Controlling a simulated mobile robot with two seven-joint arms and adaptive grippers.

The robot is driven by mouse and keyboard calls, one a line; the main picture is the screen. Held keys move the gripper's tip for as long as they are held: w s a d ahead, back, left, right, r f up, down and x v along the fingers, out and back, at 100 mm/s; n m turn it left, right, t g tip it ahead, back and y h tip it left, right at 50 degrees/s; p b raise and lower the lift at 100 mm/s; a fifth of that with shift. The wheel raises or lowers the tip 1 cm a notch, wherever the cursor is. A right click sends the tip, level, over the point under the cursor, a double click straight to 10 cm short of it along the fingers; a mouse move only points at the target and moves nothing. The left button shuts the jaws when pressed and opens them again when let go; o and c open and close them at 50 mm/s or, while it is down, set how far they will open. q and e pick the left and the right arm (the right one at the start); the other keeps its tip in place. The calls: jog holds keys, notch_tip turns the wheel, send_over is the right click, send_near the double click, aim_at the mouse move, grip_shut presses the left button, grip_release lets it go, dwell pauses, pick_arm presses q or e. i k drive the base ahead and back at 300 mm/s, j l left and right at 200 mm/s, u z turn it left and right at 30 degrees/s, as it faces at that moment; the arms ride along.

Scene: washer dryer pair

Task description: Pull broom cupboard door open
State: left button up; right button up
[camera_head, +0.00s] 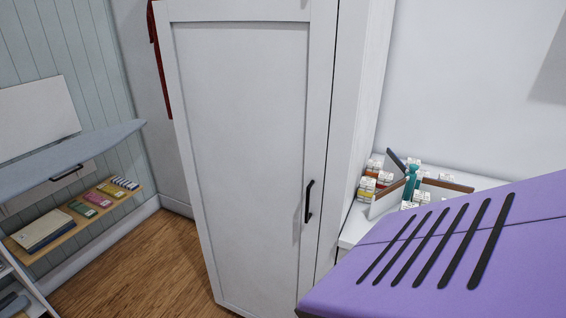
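The broom cupboard door (240,130) is a tall white panel with a raised frame, in the middle of the head view. It looks shut, with a thin dark line along its right edge. A black vertical bar handle (309,201) sits on the right side of the door, low in the picture. The cupboard's white side wall (357,120) shows to the right of the door. The top of the door is cut off by the picture edge. Neither of my grippers is in view, and nothing touches the handle.
A light blue ironing board (70,160) juts out at the left above a wooden shelf (110,212) with small boxes and books. A white counter (357,227) with a divided organizer and several small boxes stands right of the cupboard. Bare wooden floor (150,265) lies left of the door.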

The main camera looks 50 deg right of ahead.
aim_at(249, 83)
jog(key=z, duration=1.4)
